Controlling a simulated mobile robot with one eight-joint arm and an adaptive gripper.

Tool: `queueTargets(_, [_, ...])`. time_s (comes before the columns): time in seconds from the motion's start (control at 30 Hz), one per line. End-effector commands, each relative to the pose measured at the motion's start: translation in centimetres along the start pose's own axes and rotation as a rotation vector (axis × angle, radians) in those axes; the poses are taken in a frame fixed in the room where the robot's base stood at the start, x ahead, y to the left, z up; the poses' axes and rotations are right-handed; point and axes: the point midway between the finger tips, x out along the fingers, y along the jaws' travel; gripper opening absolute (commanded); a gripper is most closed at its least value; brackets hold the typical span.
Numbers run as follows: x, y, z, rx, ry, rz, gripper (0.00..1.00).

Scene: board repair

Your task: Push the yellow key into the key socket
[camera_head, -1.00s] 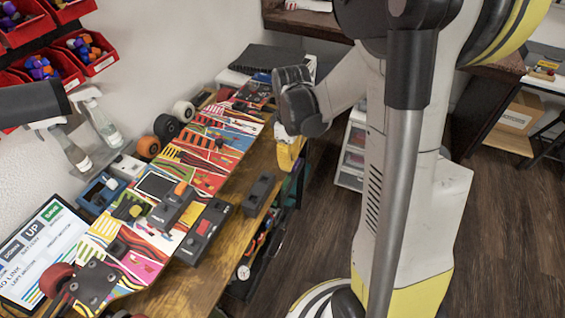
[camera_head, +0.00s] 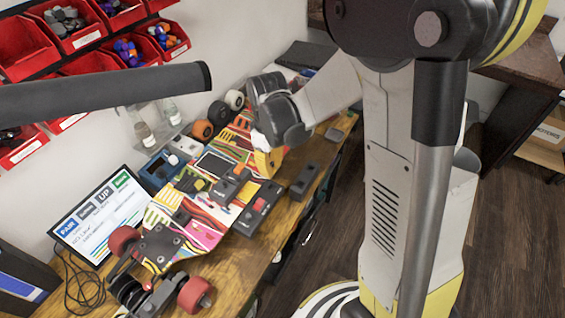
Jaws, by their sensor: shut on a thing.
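My gripper (camera_head: 268,148) is shut on a yellow piece (camera_head: 263,165), which I take to be the yellow key. It hangs above the right edge of the colorful skateboard, and the fingers hide part of it. A dark grey block (camera_head: 305,180) lies on the wooden table to the right of the board. I cannot tell for sure which of these is the key socket.
The wooden table (camera_head: 230,278) is bare along its front edge. A screen (camera_head: 101,217) stands left of the board. Wheels (camera_head: 194,294) stick out at the near end. Red bins (camera_head: 70,28) hang on the wall, and bottles (camera_head: 145,135) stand behind the board.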

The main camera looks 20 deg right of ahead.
Motion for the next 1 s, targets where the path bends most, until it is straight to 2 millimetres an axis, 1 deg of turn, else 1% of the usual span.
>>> queueTargets(0.27, [1.6, -0.1, 0.0, 0.001, 0.0, 0.0, 0.0])
queueTargets(0.63, [5.1, 0.0, 0.0, 0.0, 0.0, 0.0, 0.0])
queueTargets(0.77, [5.5, 0.0, 0.0, 0.0, 0.0, 0.0, 0.0])
queueTargets(1.0, [5.4, 0.0, 0.0, 0.0, 0.0, 0.0, 0.0])
